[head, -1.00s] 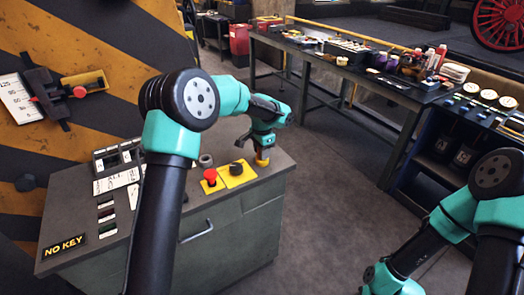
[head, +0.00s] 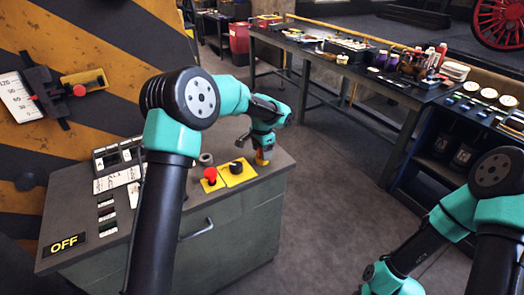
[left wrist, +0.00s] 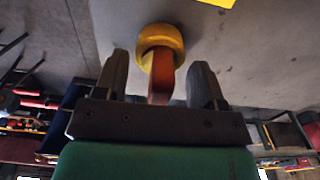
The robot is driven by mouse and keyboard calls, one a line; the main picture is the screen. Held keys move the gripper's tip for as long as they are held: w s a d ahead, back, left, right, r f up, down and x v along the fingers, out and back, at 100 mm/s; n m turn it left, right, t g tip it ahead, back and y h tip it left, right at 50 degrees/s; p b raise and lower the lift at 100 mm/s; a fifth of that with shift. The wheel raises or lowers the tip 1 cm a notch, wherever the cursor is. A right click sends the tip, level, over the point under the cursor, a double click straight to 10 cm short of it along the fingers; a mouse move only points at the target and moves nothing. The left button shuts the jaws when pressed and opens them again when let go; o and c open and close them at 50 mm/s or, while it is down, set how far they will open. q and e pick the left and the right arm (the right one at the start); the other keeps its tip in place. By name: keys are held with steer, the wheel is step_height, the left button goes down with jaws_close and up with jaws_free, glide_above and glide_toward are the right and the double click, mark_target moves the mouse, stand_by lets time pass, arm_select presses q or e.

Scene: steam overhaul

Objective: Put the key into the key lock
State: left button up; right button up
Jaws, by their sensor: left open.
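The key lock (left wrist: 172,38) is a round yellow collar on the grey cabinet top, seen in the left wrist view. The orange-red key (left wrist: 161,80) stands in the collar, its near end pointing toward my gripper. My left gripper (left wrist: 160,72) is open, one finger on each side of the key with gaps visible. In the head view my left gripper (head: 263,150) is over the right back corner of the cabinet, hiding most of the lock. My right gripper is out of view.
The cabinet top (head: 215,225) also holds a red button (head: 210,175) and a black knob (head: 236,166) on yellow plates, close to my left gripper. A cluttered workbench (head: 330,52) stands behind to the right. Open floor (head: 325,190) lies between.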

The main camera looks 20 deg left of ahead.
arm_select(q)
step_height(320, 180, up, 13)
steer(key=shift+f, duration=0.15)
stand_by(0.4)
stand_by(0.4)
